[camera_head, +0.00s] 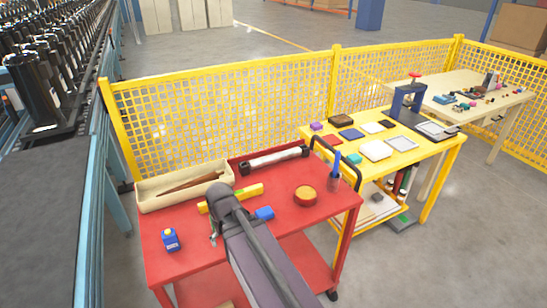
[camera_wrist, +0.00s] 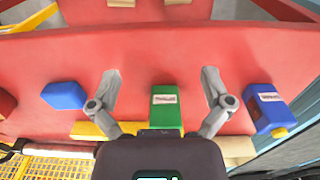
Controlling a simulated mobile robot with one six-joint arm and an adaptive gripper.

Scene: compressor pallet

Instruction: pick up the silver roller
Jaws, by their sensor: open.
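The silver roller (camera_head: 275,159), a shiny cylinder with black end blocks, lies along the back edge of the red cart (camera_head: 330,203) in the head view. A green box with a white label (camera_wrist: 166,107) lies between and below the fingers, apparently not held. In the head view my arm hides most of the gripper, which is over the front middle of the cart, well short of the roller.
Around my gripper are a yellow level (camera_head: 245,193), a blue block (camera_head: 265,213) and a blue bottle (camera_head: 170,240). A beige tray (camera_head: 150,204) stands left of the roller, a round orange tin (camera_head: 305,196) to its front right. A yellow mesh fence (camera_head: 225,110) stands behind.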

